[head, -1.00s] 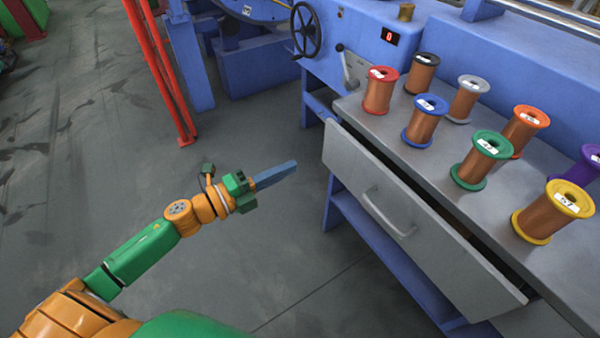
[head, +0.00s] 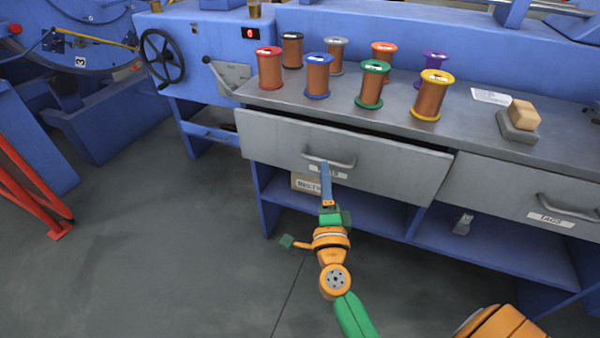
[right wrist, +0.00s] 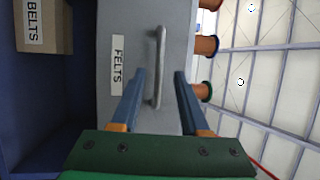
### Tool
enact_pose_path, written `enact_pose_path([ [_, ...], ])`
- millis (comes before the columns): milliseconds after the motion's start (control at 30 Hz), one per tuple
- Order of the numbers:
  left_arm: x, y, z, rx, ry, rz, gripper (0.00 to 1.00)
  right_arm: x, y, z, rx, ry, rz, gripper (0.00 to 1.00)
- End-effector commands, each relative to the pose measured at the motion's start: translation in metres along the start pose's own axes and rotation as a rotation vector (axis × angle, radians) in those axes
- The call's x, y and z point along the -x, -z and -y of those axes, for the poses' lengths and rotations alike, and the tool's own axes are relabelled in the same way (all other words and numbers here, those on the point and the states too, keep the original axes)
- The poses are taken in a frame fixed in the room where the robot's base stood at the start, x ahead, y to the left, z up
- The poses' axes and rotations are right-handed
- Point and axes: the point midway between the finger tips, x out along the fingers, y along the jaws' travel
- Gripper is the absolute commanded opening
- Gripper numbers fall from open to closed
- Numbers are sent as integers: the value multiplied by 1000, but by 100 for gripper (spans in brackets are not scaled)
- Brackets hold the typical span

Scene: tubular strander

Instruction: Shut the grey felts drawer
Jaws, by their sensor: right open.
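The grey felts drawer (head: 400,172) stands partly out under the bench top, with a dark gap above its front. Its bar handle (head: 343,164) is mid-front, over a label partly covered by my gripper. In the right wrist view the drawer front (right wrist: 118,25) reads FELTS, and the handle (right wrist: 160,50) shows between my fingertips. My right gripper (head: 325,168) is at the handle, its blue fingers open, one on each side of the bar in the picture. I cannot tell whether they touch it. My left gripper is not in view.
Several wire spools, such as the yellow one (head: 431,97), stand on the bench top (head: 470,125). A grey tags drawer (head: 500,190) is to the right. A cardboard box (head: 304,184) sits on the blue shelf (head: 385,212) below. Floor at lower left is clear.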

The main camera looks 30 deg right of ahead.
Motion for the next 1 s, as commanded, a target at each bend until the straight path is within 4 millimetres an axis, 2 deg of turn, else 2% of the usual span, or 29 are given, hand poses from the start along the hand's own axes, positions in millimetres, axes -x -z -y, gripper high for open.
enact_pose_path([
  [100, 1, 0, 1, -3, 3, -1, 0, -26, -1, 2, 2, 3, 1, 45],
  [200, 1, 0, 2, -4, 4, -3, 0, -41, -1, 1, 3, 2, 2, 45],
  [333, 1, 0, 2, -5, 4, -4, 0, -50, -1, 0, 4, -1, 4, 45],
  [533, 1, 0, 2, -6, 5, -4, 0, -50, -1, 0, 5, -1, 4, 45],
  [700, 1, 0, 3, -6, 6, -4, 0, -50, -1, 0, 5, -1, 5, 0],
  [1000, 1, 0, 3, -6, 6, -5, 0, -50, -1, 0, 5, -1, 5, 0],
])
